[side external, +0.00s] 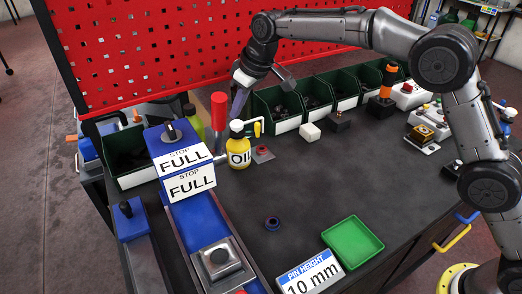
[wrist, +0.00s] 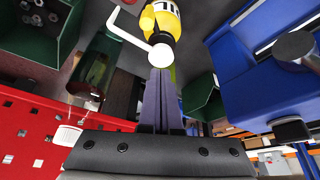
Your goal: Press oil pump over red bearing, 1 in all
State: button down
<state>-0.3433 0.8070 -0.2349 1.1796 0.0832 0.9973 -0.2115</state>
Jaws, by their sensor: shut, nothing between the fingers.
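The oil pump (side external: 239,154) is a yellow bottle with an OIL label, standing upright on the dark table. Its spout (side external: 256,121) reaches right, above a small grey plate with a red piece (side external: 262,153), which looks like the red bearing. In the wrist view the yellow pump (wrist: 165,17) is at the top, with its white spout (wrist: 118,18) and round pump head (wrist: 161,56). My gripper (side external: 236,116) is shut and empty, pointing down with its fingertips at or just above the pump's top; contact cannot be told. The fingers (wrist: 163,72) overlap the head in the wrist view. The bearing is not clear there.
A red upright cylinder (side external: 219,111) stands close left of the pump. Blue-sided stands with FULL signs (side external: 192,184) are further left. Green bins (side external: 277,106) line the red pegboard (side external: 200,45). A dark ring (side external: 272,223) and green tray (side external: 352,243) lie in front; mid-table is clear.

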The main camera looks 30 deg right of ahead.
aim_at(237, 122)
jog(key=shift+f, duration=0.3)
dwell(0.4)
jog(key=shift+f, duration=1.25)
jog(key=shift+r, duration=1.4)
jog(key=shift+r, duration=0.1)
jog(key=shift+r, duration=2.95)
